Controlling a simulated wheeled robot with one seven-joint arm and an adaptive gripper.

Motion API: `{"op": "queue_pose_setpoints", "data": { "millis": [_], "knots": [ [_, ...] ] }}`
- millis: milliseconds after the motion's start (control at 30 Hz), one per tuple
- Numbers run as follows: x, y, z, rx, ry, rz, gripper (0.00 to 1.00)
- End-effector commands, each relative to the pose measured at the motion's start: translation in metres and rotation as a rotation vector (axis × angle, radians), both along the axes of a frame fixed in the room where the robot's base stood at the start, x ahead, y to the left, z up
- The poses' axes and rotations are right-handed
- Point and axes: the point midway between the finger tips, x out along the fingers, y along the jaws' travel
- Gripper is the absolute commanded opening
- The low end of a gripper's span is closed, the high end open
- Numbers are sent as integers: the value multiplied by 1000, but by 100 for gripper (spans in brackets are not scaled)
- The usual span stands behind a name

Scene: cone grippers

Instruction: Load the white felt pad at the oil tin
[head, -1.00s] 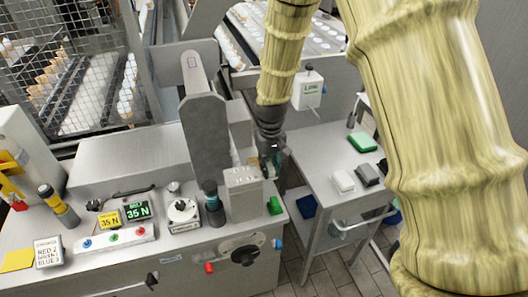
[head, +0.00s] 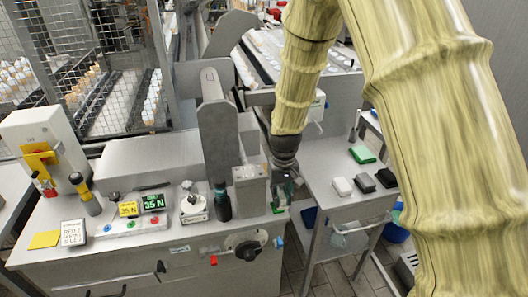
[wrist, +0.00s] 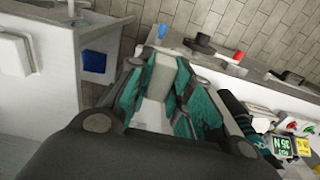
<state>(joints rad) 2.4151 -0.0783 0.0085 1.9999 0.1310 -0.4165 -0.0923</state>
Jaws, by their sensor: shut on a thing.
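My gripper (head: 284,192) points down at the right end of the machine bench, just right of a grey metal box (head: 250,188). In the wrist view its teal-padded fingers (wrist: 166,88) are shut on a pale grey-white block (wrist: 158,75). The fingers hide part of this block, and I cannot tell whether it is felt. A white pad (head: 342,187) lies on the side table, apart from my gripper. I cannot tell which thing is the oil tin.
A dark grey pad (head: 365,183), a black pad (head: 386,178) and a green pad (head: 362,154) lie on the side table (head: 335,207). A dark bottle (head: 222,203) stands left of the grey box. Blue bins sit low. A floor gap separates bench and table.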

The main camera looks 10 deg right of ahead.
Motion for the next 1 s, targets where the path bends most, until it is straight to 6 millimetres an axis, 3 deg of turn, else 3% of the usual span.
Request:
{"op": "queue_pose_setpoints", "data": {
  "millis": [367,800,933,1000],
  "knots": [
    [-20,31,-30,-1,3,-8,2],
    [-61,107,-97,-1,2,-24,2],
    [-70,122,-110,0,2,-29,2],
    [-67,120,-108,1,-1,-31,2]
  ]
}}
